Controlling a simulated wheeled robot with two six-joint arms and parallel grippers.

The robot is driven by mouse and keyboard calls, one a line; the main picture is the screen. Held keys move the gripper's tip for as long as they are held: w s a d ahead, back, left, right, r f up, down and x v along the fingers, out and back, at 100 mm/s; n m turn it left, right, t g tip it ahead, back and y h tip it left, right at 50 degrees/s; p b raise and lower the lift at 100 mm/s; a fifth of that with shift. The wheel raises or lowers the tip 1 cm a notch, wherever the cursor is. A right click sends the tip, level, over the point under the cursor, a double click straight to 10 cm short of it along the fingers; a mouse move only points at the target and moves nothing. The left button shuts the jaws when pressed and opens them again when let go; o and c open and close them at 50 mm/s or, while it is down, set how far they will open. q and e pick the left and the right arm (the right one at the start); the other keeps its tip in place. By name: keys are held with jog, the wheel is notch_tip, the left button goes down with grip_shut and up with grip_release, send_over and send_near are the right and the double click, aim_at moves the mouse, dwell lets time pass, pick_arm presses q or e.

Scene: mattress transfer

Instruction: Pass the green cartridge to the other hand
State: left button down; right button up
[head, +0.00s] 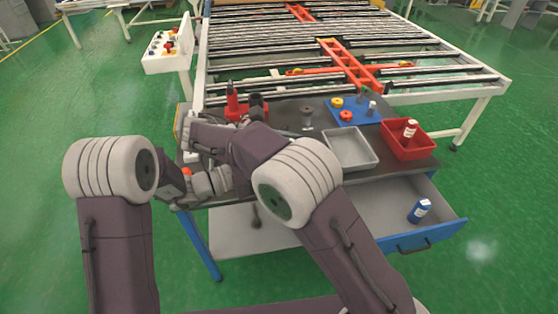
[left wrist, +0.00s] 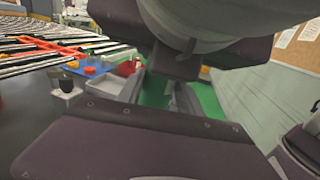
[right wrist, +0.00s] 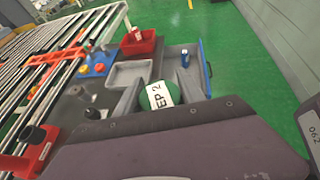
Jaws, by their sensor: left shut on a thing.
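The green cartridge (right wrist: 146,103) has a white label reading EP2 and shows in the right wrist view, in front of the grey bench top. My left gripper (head: 213,184) is shut on it, at the near left corner of the bench. My right gripper (right wrist: 158,92) is close to the cartridge, with grey finger parts on both sides of it and no clear closing on it. In the head view my arms and wrists hide the cartridge and most of the fingers. In the left wrist view a dark part of my other arm covers the upper middle.
A grey tray (head: 369,160) and a red bin (head: 393,148) with a white bottle (head: 410,129) stand on the bench. A blue mat (head: 344,117) lies behind them. The open drawer (head: 449,239) holds a blue bottle (head: 419,211). A red holder (head: 234,104) stands beyond my arms.

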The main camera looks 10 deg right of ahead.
jog(key=shift+o, duration=1.4)
notch_tip(320, 180, up, 10)
jog(key=s+d+f+m+g+y, duration=0.25)
jog(key=s+d+f+m, duration=0.2)
jog(key=f, duration=0.45)
jog(key=s+d+f+m+g+y, duration=0.2)
jog(key=s+d+f+m+y, duration=0.25)
jog(key=f, duration=0.35)
jog(key=s+a+f+m+t+y, duration=0.2)
jog(key=s+f+m+y, duration=0.3)
jog(key=s+f+m, duration=0.3)
jog(key=shift+s+f+m+y, duration=0.35)
jog(key=shift+f+m, duration=1.4)
jog(key=shift+m, duration=0.45)
